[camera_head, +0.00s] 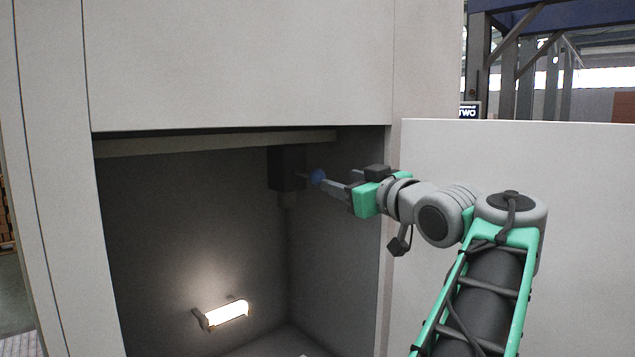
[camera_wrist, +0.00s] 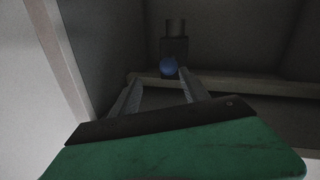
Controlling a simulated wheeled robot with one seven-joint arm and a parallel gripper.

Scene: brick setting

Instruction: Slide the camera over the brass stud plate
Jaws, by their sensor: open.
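A dark block-shaped unit (camera_head: 285,168) hangs in the upper back of the grey enclosure, with a narrower dark part below it. A round blue knob or ball (camera_head: 318,177) shows at its right side. I cannot tell for sure whether this unit is the camera. My gripper (camera_head: 328,183) reaches in from the right, its fingertips close to the blue ball. In the wrist view, the fingers of my gripper (camera_wrist: 158,88) are apart, with the blue ball (camera_wrist: 168,67) just beyond their tips and nearer the right finger. The dark unit (camera_wrist: 175,45) is behind it. I see no brass stud plate.
The enclosure has a pale upper panel (camera_head: 240,65), a beam (camera_head: 215,145) under its top edge and a right side wall close to my wrist. A lit lamp (camera_head: 226,314) is low on the back wall. A pale panel (camera_head: 560,220) stands at right. The middle of the enclosure is clear.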

